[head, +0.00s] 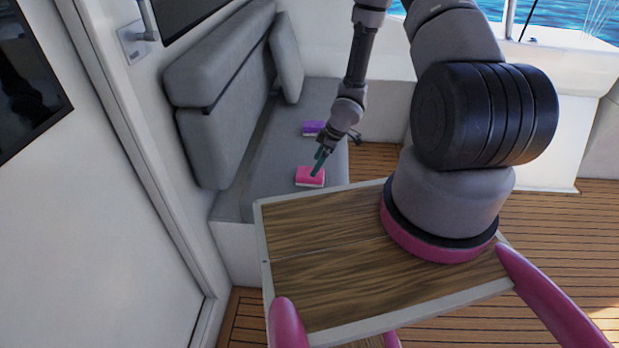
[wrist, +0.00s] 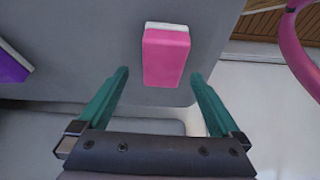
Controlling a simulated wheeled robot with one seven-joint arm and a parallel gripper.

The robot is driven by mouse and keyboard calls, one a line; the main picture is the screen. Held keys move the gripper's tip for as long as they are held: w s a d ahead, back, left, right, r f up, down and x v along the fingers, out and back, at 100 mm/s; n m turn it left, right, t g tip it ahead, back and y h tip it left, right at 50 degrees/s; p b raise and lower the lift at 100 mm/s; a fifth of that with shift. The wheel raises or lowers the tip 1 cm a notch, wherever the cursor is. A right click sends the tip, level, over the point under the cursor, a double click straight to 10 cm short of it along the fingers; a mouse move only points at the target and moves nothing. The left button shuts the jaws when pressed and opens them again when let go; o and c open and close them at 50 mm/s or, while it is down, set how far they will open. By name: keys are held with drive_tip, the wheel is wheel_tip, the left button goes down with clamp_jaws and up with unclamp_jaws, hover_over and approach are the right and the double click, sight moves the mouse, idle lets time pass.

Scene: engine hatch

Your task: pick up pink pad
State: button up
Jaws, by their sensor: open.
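The pink pad (head: 310,176) is a small block with a pink top and a white layer, lying on the grey bench seat (head: 262,172). In the wrist view the pink pad (wrist: 166,57) is ahead of the fingertips, between the lines of the two fingers and slightly right of centre. My gripper (head: 319,166) is just above the pad in the head view, with its green fingers overlapping it there. In the wrist view my gripper (wrist: 158,76) has its fingers spread wide, with nothing between them.
A purple pad (head: 313,128) lies farther back on the seat, and it shows at the left edge of the wrist view (wrist: 12,66). The grey backrest (head: 220,90) and a loose cushion (head: 286,57) border the seat. Wooden flooring (head: 560,222) lies to the right.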

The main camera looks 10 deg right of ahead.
drive_tip(key=x, duration=0.5)
drive_tip(key=shift+s+a, duration=0.15)
drive_tip(key=shift+s, duration=0.15)
drive_tip(key=shift+w+a+f, duration=0.1)
drive_tip(key=shift+f, duration=0.2)
drive_tip(key=shift+f, duration=0.25)
drive_tip(key=c, duration=1.5)
drive_tip(key=shift+r, duration=0.1)
drive_tip(key=shift+o, duration=0.2)
wheel_tip(320, 180, up, 10)
drive_tip(key=shift+r, duration=0.2)
